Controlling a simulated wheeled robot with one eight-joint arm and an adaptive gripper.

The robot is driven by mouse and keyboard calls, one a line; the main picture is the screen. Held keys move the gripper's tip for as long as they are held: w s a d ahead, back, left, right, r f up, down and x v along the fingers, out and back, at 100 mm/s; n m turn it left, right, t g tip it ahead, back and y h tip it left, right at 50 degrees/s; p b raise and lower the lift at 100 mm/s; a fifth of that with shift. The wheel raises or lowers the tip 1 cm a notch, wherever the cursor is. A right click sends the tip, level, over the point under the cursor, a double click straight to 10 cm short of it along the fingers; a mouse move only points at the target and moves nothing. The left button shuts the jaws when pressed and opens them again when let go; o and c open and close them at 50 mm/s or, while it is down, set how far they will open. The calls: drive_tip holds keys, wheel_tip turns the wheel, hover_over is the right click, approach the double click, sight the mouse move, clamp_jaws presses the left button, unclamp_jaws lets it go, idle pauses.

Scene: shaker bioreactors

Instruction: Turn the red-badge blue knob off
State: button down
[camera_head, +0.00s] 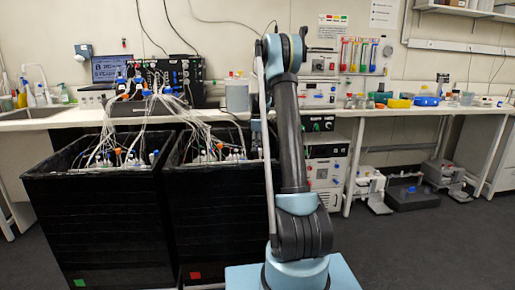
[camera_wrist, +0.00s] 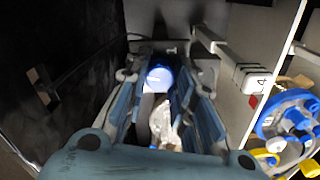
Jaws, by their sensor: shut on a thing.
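In the wrist view my gripper (camera_wrist: 161,72) has its two blue-sided fingers on either side of a round blue knob (camera_wrist: 160,80). The fingers are closed on the knob at their tips. A whitish, crumpled-looking thing (camera_wrist: 165,122) shows nearer the camera between the fingers. In the head view a red badge (camera_head: 195,275) is on the front of the right black box (camera_head: 225,225). My arm stands in front of that box's right edge, and the gripper and knob cannot be made out there.
A black box (camera_head: 95,225) with a green badge (camera_head: 80,283) stands at the left. White tubing runs from both boxes toward the bench (camera_head: 390,112). In the wrist view, a dark wall is left of my gripper; a white bar (camera_wrist: 228,65) and blue-topped vessel (camera_wrist: 290,118) are right.

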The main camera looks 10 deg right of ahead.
drive_tip(key=m, duration=0.4)
drive_tip(key=shift+w+m, duration=0.1)
drive_tip(key=shift+m, duration=0.2)
drive_tip(key=m, duration=0.3)
drive_tip(key=shift+m, duration=0.4)
drive_tip(key=m, duration=1.2)
drive_tip(key=shift+m, duration=0.3)
drive_tip(key=m, duration=0.3)
drive_tip(key=shift+m, duration=0.3)
drive_tip(key=m, duration=0.4)
drive_tip(key=shift+m, duration=2.2)
